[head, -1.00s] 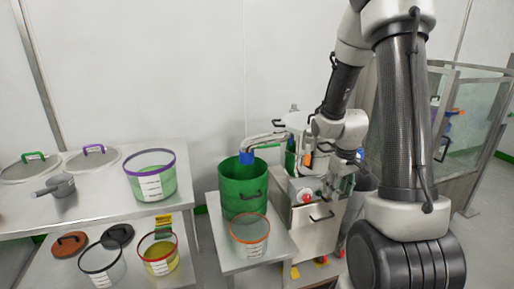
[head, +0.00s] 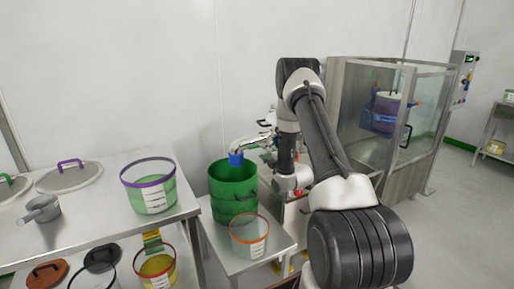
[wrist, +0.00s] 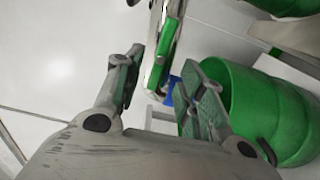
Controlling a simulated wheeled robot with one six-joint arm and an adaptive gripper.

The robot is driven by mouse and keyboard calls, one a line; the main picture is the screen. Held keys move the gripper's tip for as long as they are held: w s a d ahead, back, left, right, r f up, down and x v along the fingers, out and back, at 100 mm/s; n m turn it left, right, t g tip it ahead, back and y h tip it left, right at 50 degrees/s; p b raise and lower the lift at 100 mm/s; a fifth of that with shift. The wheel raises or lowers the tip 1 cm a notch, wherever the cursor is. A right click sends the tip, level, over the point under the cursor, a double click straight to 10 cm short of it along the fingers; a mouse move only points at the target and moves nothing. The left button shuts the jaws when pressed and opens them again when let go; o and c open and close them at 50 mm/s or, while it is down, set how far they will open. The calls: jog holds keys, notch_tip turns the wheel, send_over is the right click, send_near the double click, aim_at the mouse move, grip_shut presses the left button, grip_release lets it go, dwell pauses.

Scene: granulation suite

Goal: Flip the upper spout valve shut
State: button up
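The metal spout (head: 258,141) reaches left from the machine and ends in a blue outlet (head: 236,159) above the green drum (head: 232,198). In the wrist view my gripper (wrist: 165,100) is open, with its two fingers apart and nothing between the pads. A metal piece with a bright green strip (wrist: 166,40), possibly the valve handle, stands ahead of the gap between the fingers. The blue outlet (wrist: 171,90) shows just beyond, beside the right finger. In the head view my arm covers much of the machine, and I cannot make out the gripper or valve clearly.
A clear bin with an orange rim (head: 250,235) stands in front of the drum. A bench (head: 100,215) at left carries a purple-rimmed bin (head: 149,186) and a scoop (head: 40,209). A glass-walled enclosure (head: 375,125) stands behind my arm at right.

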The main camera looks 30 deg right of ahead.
aim_at(257, 145)
jog(key=w, duration=0.7)
jog(key=shift+a, duration=0.1)
grip_shut()
